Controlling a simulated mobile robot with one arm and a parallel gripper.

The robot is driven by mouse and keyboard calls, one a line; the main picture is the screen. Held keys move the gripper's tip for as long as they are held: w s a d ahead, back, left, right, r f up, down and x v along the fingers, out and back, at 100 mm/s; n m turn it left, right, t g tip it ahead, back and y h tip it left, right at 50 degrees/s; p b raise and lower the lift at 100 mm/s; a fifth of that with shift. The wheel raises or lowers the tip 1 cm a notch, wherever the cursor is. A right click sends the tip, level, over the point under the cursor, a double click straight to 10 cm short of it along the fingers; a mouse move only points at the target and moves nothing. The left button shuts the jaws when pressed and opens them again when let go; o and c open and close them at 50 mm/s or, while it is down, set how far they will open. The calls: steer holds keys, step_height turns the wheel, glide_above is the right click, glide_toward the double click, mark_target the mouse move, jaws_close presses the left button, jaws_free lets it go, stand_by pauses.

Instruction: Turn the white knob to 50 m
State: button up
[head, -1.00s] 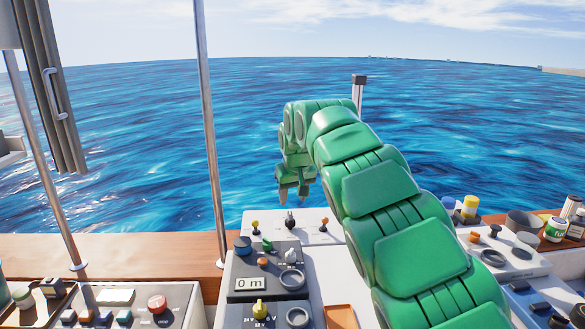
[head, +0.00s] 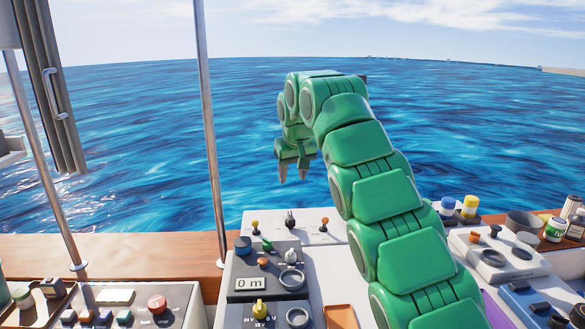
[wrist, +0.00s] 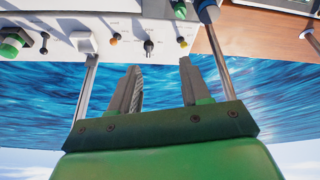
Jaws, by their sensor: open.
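The white knob (head: 291,257) sits on the grey panel (head: 238,312), to the right of a small orange knob. The panel's display (head: 250,283) reads "0 m". My green gripper (head: 293,175) is up in the air above and beyond the panel, pointing down, well apart from the knob. Its two fingers are spread with nothing between them, as the wrist view (wrist: 160,78) also shows. I cannot make out the white knob in the wrist view.
Small levers (head: 290,219) stand behind the panel. A metal post (head: 210,130) rises to the left. More controls and jars lie right.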

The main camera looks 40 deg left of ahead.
steer(key=shift+r, duration=0.5)
steer(key=shift+r, duration=0.1)
steer(key=shift+o, duration=0.2)
steer(key=shift+o, duration=1.1)
steer(key=n+g, duration=0.2)
steer(key=n, duration=0.2)
glide_above(292, 252)
steer(key=s+d, duration=0.1)
step_height(292, 252, down, 11)
steer(key=shift+w+a+f+n+g+y, duration=0.15)
steer(key=shift+f+n, duration=0.3)
steer(key=shift+f, duration=2.65)
steer(key=shift+w+a+f+n+g+y, duration=0.2)
steer(key=shift+f+n, duration=0.3)
steer(key=shift+f, duration=2.6)
steer(key=shift+w+a+f+n+g+h, duration=0.1)
steer(key=shift+f+n+g, duration=0.25)
steer(key=shift+f, duration=2.75)
